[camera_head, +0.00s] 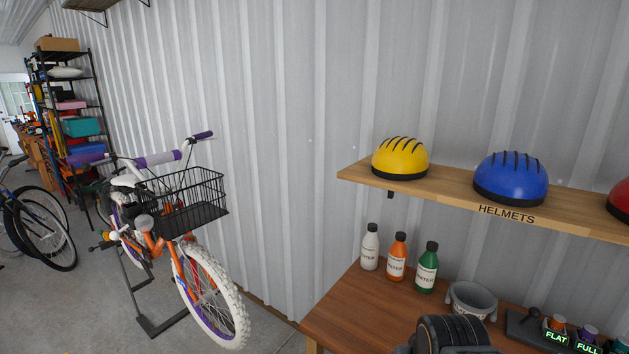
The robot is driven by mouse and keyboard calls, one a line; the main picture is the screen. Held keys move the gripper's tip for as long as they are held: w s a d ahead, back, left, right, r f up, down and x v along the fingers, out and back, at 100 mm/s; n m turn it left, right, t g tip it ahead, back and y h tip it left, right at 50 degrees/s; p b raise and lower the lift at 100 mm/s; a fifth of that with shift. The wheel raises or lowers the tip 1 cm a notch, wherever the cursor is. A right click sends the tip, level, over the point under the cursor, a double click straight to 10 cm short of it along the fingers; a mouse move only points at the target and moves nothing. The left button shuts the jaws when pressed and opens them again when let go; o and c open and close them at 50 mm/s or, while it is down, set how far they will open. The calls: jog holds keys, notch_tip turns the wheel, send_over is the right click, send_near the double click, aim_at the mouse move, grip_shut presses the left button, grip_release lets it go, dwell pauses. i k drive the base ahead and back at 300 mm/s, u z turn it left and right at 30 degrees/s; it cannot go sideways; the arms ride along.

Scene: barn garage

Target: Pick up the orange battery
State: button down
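A small battery with an orange top (556,323) stands at the lower right, on the back right part of the wooden workbench (345,308). It sits in or at a dark holder with a glowing FLAT label (555,337) in front of it. Beside it on the right is a purple-topped battery (588,331) with a FULL label. A teal-topped one (622,344) is partly cut off by the frame edge. My gripper's fingers are not in view. A dark ribbed round part at the bottom middle hides some of the bench and may be my arm.
White, orange and green bottles (396,258) stand at the bench's back edge. A grey bowl (472,300) stands between them and a dark device (522,325). A helmet shelf (450,188) overhangs the bench. A bicycle (190,260) stands on the left.

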aim_at(557, 321)
jog(key=z, duration=1.65)
